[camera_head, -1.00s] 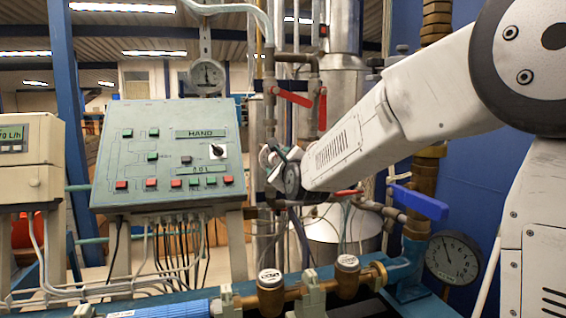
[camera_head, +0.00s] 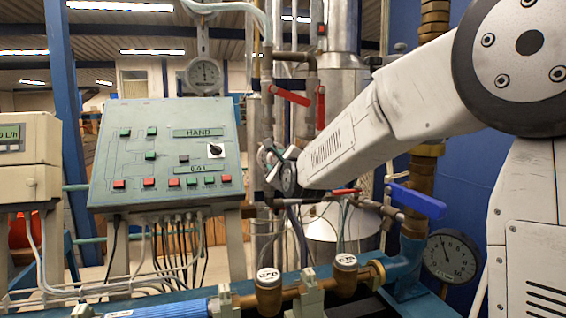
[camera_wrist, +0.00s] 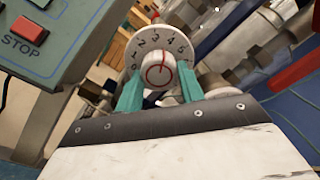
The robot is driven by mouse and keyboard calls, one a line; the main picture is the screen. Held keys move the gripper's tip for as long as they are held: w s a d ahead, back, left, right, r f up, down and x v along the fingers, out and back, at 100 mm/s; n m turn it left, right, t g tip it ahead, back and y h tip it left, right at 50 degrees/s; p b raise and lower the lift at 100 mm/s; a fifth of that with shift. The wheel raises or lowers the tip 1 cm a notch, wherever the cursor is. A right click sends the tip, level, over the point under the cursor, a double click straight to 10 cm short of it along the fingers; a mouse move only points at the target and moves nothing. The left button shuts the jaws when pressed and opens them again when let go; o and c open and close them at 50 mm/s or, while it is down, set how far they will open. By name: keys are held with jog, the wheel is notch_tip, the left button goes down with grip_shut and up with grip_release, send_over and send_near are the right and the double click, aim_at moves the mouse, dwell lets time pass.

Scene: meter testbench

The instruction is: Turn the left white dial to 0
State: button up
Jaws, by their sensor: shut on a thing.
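A round white dial (camera_wrist: 134,58) with black numerals along its rim shows in the wrist view. Its central white knob (camera_wrist: 158,70) bears a red ring and a red line pointing roughly toward the upper numerals; the exact number is unclear. The teal fingers of my gripper (camera_wrist: 159,92) stand on either side of this knob and are shut on it. In the head view my gripper (camera_head: 272,165) is at the vertical pipes right of the control panel, and the dial is mostly hidden or too small to read there.
The sloped control panel (camera_head: 110,155) with buttons and a black switch stands left of my gripper; its red STOP button (camera_wrist: 28,32) shows in the wrist view. Red valve handles (camera_head: 291,95) and a blue handle (camera_head: 418,202) are near my arm. Brass water meters (camera_head: 268,297) line the front.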

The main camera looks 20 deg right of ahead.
jog(key=n, duration=0.6)
jog(key=shift+a+r+n, duration=0.25)
jog(key=shift+r+n, duration=0.05)
jog(key=shift+r, duration=0.05)
jog(key=n, duration=0.3)
jog(key=shift+n, duration=0.3)
jog(key=n, duration=0.3)
jog(key=shift+f+n, duration=0.1)
jog(key=shift+n, duration=0.2)
jog(key=n, duration=0.5)
jog(key=shift+f, duration=0.1)
jog(key=shift+f+n, duration=0.15)
jog(key=shift+n, duration=2.05)
jog(key=shift+f, duration=0.1)
jog(key=o, duration=1)
jog(key=shift+s, duration=0.1)
